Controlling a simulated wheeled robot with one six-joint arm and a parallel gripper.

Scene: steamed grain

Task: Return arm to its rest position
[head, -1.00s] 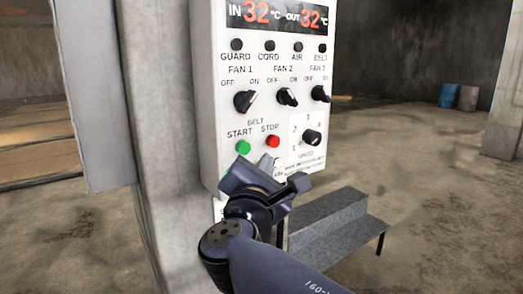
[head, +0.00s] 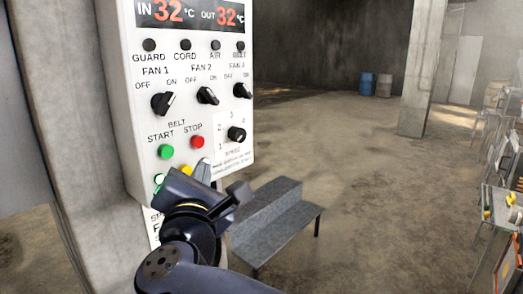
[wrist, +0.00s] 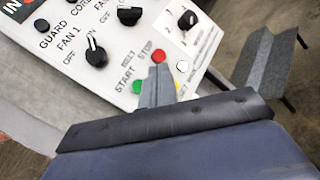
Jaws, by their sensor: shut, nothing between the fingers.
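My gripper (head: 203,170) is in front of the lower part of a white control panel (head: 243,140) in the head view. Its fingers (wrist: 156,88) show in the wrist view, shut together with nothing held, pointing toward the panel's belt buttons. The green start button (head: 165,152) and red stop button (head: 197,142) are in view above the gripper. I cannot tell the exact gap between the fingertips and the panel. My gripper partly hides the buttons below start and stop.
The panel hangs on a concrete pillar (head: 75,130). A cluttered workbench (head: 502,215) is at the right edge. Blue and brown barrels (head: 366,84) stand far back. Open floor lies between.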

